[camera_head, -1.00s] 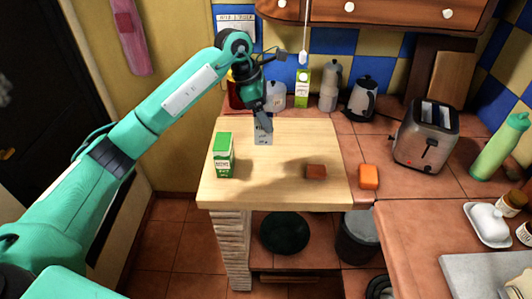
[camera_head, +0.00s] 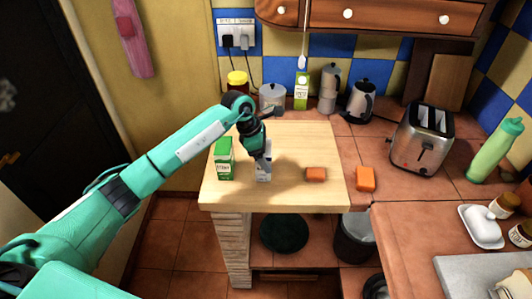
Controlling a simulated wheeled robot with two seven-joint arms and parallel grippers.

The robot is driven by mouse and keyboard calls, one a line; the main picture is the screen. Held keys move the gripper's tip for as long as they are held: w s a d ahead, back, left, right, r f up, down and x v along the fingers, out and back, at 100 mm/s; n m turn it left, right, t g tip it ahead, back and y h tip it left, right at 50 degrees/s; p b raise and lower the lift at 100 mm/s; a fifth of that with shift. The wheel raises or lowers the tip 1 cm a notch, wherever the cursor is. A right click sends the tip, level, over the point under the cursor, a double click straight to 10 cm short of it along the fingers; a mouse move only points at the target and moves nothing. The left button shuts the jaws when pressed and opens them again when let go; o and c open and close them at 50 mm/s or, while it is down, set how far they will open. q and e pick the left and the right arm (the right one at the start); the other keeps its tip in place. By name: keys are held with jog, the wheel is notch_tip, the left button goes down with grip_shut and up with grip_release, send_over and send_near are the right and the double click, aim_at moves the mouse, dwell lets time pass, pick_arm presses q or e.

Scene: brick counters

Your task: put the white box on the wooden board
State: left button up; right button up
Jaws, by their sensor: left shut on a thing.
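The white box (camera_head: 262,175) is small and pale grey-white, with dark print. My left gripper (camera_head: 262,157) is shut on its upper part and covers some of it. The box is upright over the pale wooden board (camera_head: 300,196), which forms the top of a brick-legged counter. I cannot tell whether its base touches the board. My right gripper does not show.
A green and white carton (camera_head: 224,160) stands on the board left of the box. A toaster (camera_head: 422,138) and kettle (camera_head: 359,102) stand behind.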

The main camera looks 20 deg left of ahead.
pick_arm(q)
jog(key=shift+f, duration=0.1)
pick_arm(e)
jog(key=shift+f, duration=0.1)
pick_arm(q)
jog(key=o, duration=1)
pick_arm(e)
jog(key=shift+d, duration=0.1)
pick_arm(q)
jog(key=shift+r, duration=0.25)
jog(key=b+v, duration=0.2)
jog(key=v, duration=0.9)
jog(key=shift+r, duration=0.35)
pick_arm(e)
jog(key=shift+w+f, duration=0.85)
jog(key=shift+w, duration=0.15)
pick_arm(q)
jog(key=shift+a, duration=0.15)
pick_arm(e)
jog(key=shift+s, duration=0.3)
